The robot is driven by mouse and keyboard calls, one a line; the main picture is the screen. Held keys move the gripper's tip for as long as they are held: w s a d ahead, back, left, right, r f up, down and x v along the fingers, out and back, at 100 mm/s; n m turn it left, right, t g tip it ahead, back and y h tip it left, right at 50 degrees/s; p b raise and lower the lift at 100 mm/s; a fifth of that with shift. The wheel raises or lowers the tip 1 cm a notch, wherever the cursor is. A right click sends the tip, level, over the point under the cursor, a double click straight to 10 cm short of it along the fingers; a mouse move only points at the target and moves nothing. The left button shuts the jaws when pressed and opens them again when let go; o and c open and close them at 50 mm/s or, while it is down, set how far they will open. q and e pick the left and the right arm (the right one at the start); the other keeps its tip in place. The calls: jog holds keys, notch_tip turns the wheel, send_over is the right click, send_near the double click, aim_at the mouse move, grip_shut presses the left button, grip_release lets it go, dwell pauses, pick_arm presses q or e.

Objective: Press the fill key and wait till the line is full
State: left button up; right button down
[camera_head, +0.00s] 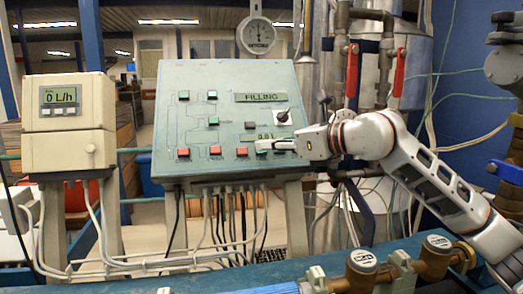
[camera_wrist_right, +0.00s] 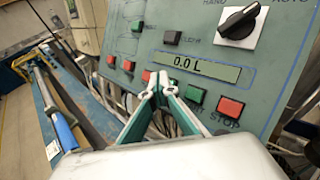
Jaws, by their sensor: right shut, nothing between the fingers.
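The grey-green control panel (camera_head: 225,80) carries a display reading FILLING (camera_head: 261,97) and a smaller one reading 0.0 L, which is clear in the right wrist view (camera_wrist_right: 193,66). My right gripper (camera_head: 260,145) is shut and empty, its fingertips at the lower right of the panel. In the right wrist view the fingertips (camera_wrist_right: 158,78) are at the panel just below the 0.0 L display, left of a green key (camera_wrist_right: 195,93) and a red key (camera_wrist_right: 230,107). The fingers hide what lies behind them; contact with a key cannot be told. My left gripper is not in view.
A black rotary switch (camera_head: 283,117) sits above my right gripper. A meter box (camera_head: 68,110) reading 0 L/h stands at left. Red-handled valves (camera_head: 399,72) and pipes are at right. Cables hang below the panel; brass fittings (camera_head: 362,265) lie in front.

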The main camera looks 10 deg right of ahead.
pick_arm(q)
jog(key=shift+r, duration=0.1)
pick_arm(e)
jog(key=shift+s, duration=0.1)
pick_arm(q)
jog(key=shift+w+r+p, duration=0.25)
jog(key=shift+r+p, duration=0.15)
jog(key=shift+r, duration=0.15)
pick_arm(e)
jog(key=shift+s+r, duration=0.5)
